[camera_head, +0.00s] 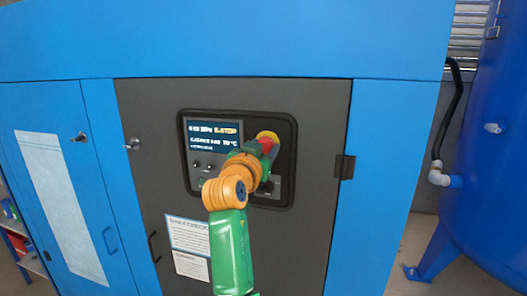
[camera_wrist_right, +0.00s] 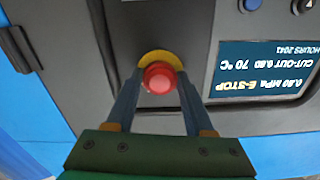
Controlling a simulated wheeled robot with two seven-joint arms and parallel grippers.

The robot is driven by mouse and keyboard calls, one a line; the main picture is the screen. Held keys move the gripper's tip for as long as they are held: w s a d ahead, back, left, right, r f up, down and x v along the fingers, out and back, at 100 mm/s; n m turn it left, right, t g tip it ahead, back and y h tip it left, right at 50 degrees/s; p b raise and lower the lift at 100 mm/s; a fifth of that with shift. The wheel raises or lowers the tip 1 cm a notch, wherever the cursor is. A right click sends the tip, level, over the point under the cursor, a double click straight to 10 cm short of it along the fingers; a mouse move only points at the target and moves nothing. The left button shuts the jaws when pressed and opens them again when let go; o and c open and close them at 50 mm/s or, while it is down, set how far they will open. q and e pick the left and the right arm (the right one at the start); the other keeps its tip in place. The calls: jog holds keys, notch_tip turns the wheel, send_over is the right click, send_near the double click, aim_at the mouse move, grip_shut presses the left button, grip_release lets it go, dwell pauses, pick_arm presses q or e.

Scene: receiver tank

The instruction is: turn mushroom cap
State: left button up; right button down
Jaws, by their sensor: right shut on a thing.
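The red mushroom cap (camera_head: 266,144) sits on a yellow collar (camera_head: 270,135) at the upper right of the dark control panel. In the right wrist view the cap (camera_wrist_right: 159,77) is round and faces me, with its yellow collar (camera_wrist_right: 158,57) behind it. My right gripper (camera_head: 263,156) is at the panel and partly covers the cap. In the right wrist view its two fingers (camera_wrist_right: 159,86) stand on either side of the cap, shut on it. My left gripper is not in view.
A display (camera_head: 214,134) reading E-STOP is left of the cap; small buttons (camera_head: 203,166) sit below it. The panel is in a grey door (camera_head: 155,115) with a hinge (camera_head: 345,166) at right. A blue tank (camera_head: 490,160) stands farther right.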

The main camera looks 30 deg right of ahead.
dwell(0.3)
jog(key=shift+c, duration=1.3)
grip_release()
jog(key=shift+w+d, duration=0.1)
jog(key=shift+a+f, duration=0.15)
jog(key=shift+a, duration=0.05)
jog(key=b+v, duration=0.3)
jog(key=v, duration=0.3)
jog(key=shift+s+a, duration=0.2)
jog(key=shift+s, duration=0.15)
